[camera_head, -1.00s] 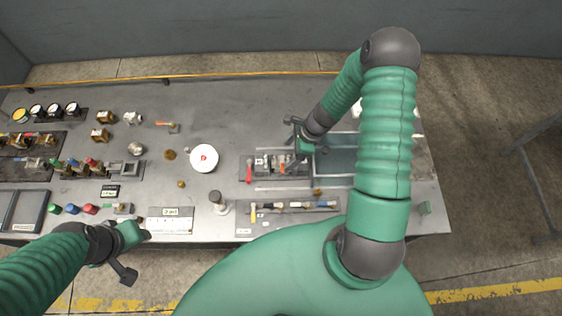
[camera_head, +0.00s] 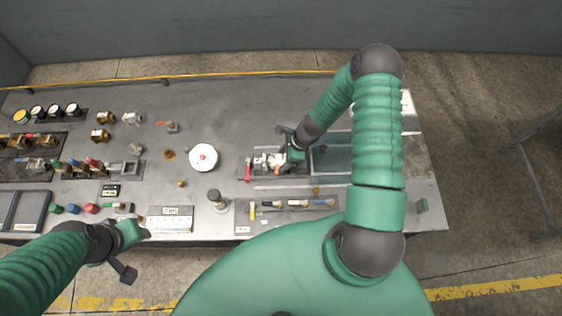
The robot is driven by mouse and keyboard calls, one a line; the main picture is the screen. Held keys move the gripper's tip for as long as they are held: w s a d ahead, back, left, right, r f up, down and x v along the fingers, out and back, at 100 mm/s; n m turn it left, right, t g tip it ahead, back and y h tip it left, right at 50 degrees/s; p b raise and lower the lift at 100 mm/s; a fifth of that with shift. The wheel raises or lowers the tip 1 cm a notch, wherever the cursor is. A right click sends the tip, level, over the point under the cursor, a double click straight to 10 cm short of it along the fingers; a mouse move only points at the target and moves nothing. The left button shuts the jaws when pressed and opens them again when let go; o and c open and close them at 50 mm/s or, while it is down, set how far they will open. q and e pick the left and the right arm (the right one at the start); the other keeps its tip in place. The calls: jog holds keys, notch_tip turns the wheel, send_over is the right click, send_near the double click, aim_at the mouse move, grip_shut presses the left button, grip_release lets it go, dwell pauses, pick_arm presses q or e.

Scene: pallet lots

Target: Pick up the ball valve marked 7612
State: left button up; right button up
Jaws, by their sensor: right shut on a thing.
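My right gripper (camera_head: 284,150) has come down over the dark fixture (camera_head: 282,176) in the middle right of the bench. It is shut on a small silver part with an orange bit (camera_head: 277,170), which looks like a valve and is largely hidden by the gripper. A silver piece (camera_head: 262,161) and a red lever (camera_head: 247,171) show to its left. The number 7612 is too small to read on anything. My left gripper (camera_head: 131,253) hangs in front of the bench at the lower left, away from any part; its finger gap is unclear.
A blue-grey bin (camera_head: 332,158) stands right of the fixture. A white round dish (camera_head: 203,157) lies to the left, with a dark-topped post (camera_head: 216,199) below it. A tray of tools (camera_head: 290,213) lies in front. Several valves and gauges fill the bench's left side.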

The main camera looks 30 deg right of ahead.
grip_shut()
jog(key=shift+w, duration=0.1)
